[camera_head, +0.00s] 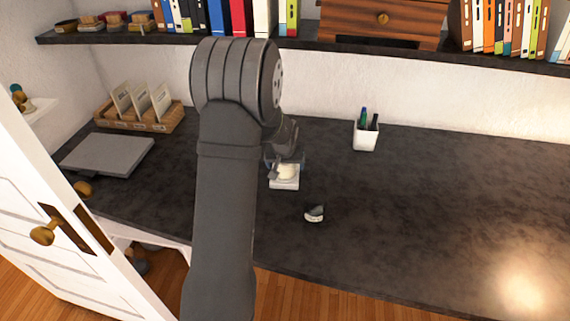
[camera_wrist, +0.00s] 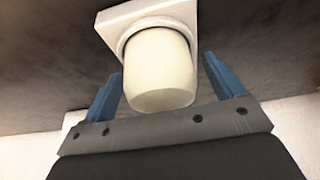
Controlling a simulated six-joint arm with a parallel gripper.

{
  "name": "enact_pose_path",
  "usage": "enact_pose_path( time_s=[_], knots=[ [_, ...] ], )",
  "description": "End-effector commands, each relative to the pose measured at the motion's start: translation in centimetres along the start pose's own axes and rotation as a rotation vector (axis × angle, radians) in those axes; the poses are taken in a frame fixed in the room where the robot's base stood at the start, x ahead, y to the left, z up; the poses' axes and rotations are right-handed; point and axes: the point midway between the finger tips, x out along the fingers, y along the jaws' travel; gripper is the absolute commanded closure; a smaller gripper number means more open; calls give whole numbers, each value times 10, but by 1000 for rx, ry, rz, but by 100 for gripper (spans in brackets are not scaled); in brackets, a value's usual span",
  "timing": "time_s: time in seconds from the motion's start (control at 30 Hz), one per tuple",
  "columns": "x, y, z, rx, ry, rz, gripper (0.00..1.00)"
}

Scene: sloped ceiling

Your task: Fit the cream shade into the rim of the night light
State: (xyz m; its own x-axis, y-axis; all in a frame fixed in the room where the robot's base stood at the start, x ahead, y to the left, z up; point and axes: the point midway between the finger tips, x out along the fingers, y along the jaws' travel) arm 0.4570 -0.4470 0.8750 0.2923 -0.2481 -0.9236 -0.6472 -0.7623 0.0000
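The night light (camera_head: 284,184) has a square white base and stands on the dark desk, partly hidden by my arm. In the wrist view its base (camera_wrist: 120,17) shows with a round rim. The cream shade (camera_wrist: 160,72) is a rounded cup standing in that rim and looks roughly straight; I cannot tell if it is fully seated. The shade also shows in the head view (camera_head: 287,171). My gripper (camera_wrist: 163,64) is open, with one blue finger on each side of the shade and a visible gap at both fingers.
A small dark and white object (camera_head: 314,213) lies in front of the night light. A white pen cup (camera_head: 366,136) stands behind right. A grey laptop-like slab (camera_head: 108,154) and a wooden card rack (camera_head: 140,115) are at left. The desk's right side is clear.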

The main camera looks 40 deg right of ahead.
Motion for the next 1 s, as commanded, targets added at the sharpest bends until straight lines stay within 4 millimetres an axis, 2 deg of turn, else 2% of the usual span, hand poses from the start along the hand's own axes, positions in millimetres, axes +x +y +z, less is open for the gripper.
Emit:
enact_pose_path(
  time_s=[0.27,0.7,0.83,1.0],
  knots=[
    [-12,0,-2,0,2,0,13],
    [-89,0,-2,0,3,0,13],
    [-108,0,-2,0,3,0,13],
    [-120,0,-1,0,1,0,13]
  ],
)
